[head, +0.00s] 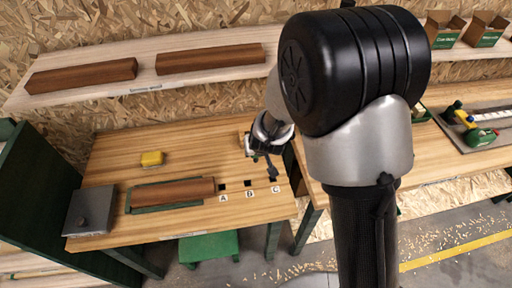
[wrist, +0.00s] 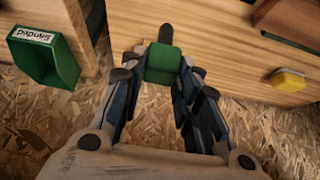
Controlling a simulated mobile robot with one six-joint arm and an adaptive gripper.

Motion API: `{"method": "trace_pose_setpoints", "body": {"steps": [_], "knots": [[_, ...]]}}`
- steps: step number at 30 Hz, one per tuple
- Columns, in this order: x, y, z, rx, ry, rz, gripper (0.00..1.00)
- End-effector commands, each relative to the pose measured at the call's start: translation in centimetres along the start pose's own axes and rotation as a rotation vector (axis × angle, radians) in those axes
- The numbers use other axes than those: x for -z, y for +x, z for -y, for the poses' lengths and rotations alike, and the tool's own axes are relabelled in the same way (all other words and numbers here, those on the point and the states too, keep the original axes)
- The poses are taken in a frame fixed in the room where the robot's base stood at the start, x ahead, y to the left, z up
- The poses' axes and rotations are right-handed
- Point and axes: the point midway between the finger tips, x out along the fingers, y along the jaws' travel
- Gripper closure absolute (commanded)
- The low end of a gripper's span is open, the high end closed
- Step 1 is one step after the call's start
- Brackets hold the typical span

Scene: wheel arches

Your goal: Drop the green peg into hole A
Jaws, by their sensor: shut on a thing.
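The green peg (wrist: 163,64) is between the fingers of my gripper (wrist: 160,80) in the wrist view. A dark round piece (wrist: 166,34) shows just beyond its green part; I cannot tell if it belongs to the peg. In the head view my gripper (head: 264,148) is over the right part of the bench, near hole C, and the peg is not clear there. Hole A (head: 221,187) is a dark square, left of hole B (head: 248,183) and hole C (head: 272,179). The holes cannot be made out in the wrist view.
A brown wooden block (head: 172,192) lies in a green-edged tray (head: 140,210) left of hole A. A yellow block (head: 152,158) and a grey plate (head: 90,212) are farther left. A green bin marked "Sanded" (wrist: 45,60) shows in the wrist view.

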Motion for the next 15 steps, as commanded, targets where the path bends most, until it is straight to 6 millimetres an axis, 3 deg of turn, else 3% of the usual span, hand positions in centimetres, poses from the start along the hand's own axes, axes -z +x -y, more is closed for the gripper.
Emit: {"method": "trace_pose_setpoints", "body": {"steps": [15], "knots": [[1.8, -2.8, 0.0, 0.000, 0.000, 0.000, 0.95]]}}
